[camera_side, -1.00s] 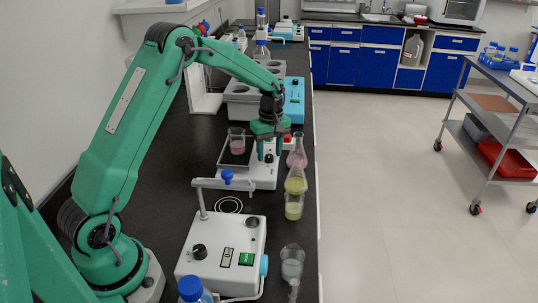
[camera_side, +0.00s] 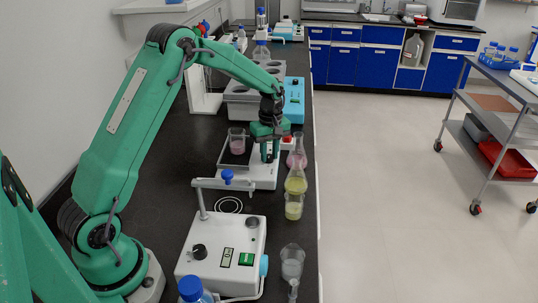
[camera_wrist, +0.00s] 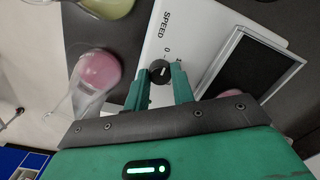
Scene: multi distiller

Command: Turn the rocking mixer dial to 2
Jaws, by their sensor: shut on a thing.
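The rocking mixer (camera_side: 264,178) is a white unit with a dark tray (camera_side: 225,158), standing on the black bench. A beaker (camera_side: 236,143) of pink liquid stands on the tray. In the wrist view the mixer's white panel (camera_wrist: 196,35) shows the word SPEED and a 0; other marks are too small to read. The black round dial (camera_wrist: 158,71) has a pale pointer line and lies between my gripper's (camera_wrist: 159,84) two green fingers, which are shut on it. In the side view my gripper (camera_side: 269,153) points down at the panel and hides the dial.
Close to the mixer's right stand a flask of pink liquid (camera_side: 298,150), a yellow flask (camera_side: 296,182) and a yellow beaker (camera_side: 293,207). A white device with a black knob (camera_side: 199,251) is nearer. A blue-fronted unit (camera_side: 294,100) stands behind.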

